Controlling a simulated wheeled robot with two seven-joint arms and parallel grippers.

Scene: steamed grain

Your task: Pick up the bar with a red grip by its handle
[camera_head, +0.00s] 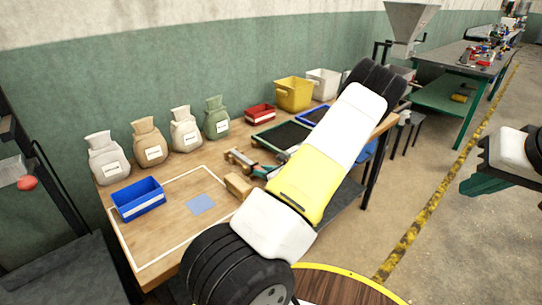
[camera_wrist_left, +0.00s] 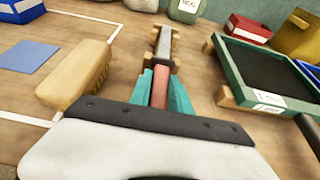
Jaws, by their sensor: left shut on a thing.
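The bar with a red grip (camera_wrist_left: 160,88) points away from me in the left wrist view, its grey metal part (camera_wrist_left: 164,44) lying along wooden supports. In the head view the bar (camera_head: 243,162) lies on the workbench, partly hidden by my arm. My left gripper (camera_wrist_left: 160,90) has its teal fingers on both sides of the red grip and is shut on it. Its fingertips also show in the head view (camera_head: 266,172). The bar appears to be still at its supports; I cannot tell whether it is lifted. My right gripper (camera_head: 488,184) is at the far right, away from the bench; its finger opening is unclear.
A blue bin (camera_head: 138,199), a blue square (camera_head: 200,204) and several labelled sacks (camera_head: 150,143) are on the workbench (camera_head: 165,262). A red bin (camera_head: 260,114) stands farther back.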

